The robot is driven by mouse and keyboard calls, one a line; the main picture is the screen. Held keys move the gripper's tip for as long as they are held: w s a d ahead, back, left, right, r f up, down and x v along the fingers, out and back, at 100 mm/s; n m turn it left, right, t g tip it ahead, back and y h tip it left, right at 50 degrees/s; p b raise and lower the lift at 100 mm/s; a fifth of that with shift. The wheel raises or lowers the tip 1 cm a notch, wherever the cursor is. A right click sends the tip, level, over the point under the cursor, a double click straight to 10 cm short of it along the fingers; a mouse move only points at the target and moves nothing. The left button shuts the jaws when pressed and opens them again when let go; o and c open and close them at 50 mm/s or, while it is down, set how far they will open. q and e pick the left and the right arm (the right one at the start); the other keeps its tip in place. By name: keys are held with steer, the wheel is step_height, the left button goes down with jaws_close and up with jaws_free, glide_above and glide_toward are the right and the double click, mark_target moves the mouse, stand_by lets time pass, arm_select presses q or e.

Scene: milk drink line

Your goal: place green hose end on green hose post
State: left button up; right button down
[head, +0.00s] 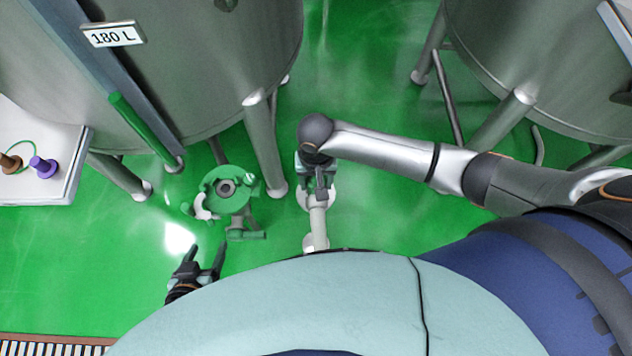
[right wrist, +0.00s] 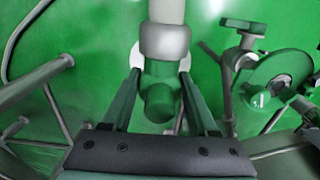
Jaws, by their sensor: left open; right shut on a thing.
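The green hose end (right wrist: 160,90) is a short green coupling between the two fingers of my right gripper (right wrist: 160,95). A pale hose (right wrist: 165,12) joins it through a grey-white collar. In the head view the right gripper (head: 318,190) points down and the pale hose (head: 318,228) runs toward my body. To its left stands a green round fitting with a dark central hole, seemingly the green hose post (head: 225,188); it also shows at the right of the right wrist view (right wrist: 275,85). The hose end is apart from it. My left gripper (head: 205,262) is open and empty, below the post.
Steel tanks (head: 220,70) on legs stand behind, one with a 180 L sign (head: 113,35). A tank leg (head: 262,150) rises between post and right gripper. A white table (head: 45,185) with brown and purple pieces is at left. A floor grate (head: 50,345) lies lower left. Green floor is open around the left gripper.

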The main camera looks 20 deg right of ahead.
steer(key=shift+f, duration=0.35)
steer(key=shift+f, duration=0.1)
steer(key=shift+c, duration=0.9)
jaws_free()
step_height(320, 180, up, 12)
steer(key=p, duration=0.2)
steer(key=shift+p, duration=0.35)
